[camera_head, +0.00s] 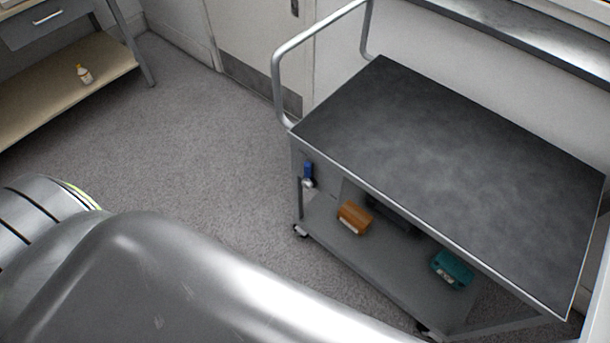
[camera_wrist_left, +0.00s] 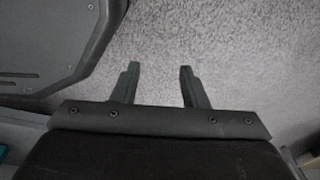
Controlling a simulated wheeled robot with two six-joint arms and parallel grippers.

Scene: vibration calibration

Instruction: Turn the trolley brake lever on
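The trolley (camera_head: 455,180) stands at the right of the head view, with a dark flat top and a tubular push handle (camera_head: 280,75) at its left end. The brake lever (camera_head: 308,170) is a small blue handle on a grey pivot at the trolley's near left corner, below the top. It looks roughly upright. My left gripper (camera_wrist_left: 158,82) shows in the left wrist view with its two fingers apart and nothing between them, above grey carpet. The lever is not in the wrist view. No gripper shows in the head view.
An orange-brown box (camera_head: 354,217) and a teal object (camera_head: 452,269) lie on the trolley's lower shelf (camera_head: 340,245). A bench (camera_head: 60,85) with a small bottle (camera_head: 84,74) stands at the upper left. Carpet (camera_head: 200,150) left of the trolley is clear. My arm covers the lower left.

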